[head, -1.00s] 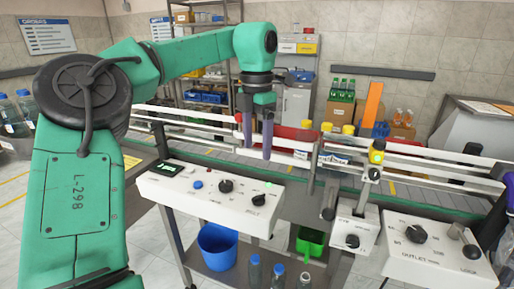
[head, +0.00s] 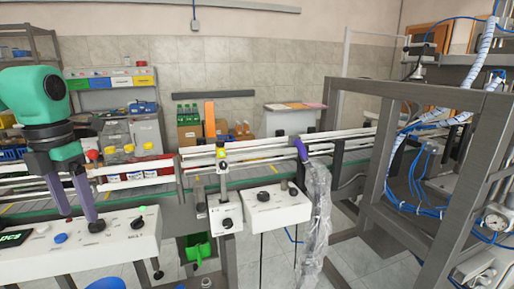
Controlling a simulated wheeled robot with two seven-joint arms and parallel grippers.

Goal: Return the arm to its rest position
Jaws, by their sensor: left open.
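My left gripper (head: 82,217) is at the left edge of the head view, hanging down from my green arm. Its two purple-grey fingers are apart with nothing between them. The fingers overlap the white control panel (head: 65,255) in the picture, one tip close to a black knob (head: 97,226); I cannot tell whether they touch. The rest of the left arm is cut off by the picture edge. My right gripper is not in view.
The conveyor's white rails (head: 345,141) run behind the panels. A yellow-topped lever unit (head: 226,217) and a second white panel (head: 264,210) stand at the centre. Clear plastic sheeting (head: 316,210) hangs beside them. A grey frame (head: 452,185) with blue hoses fills the right.

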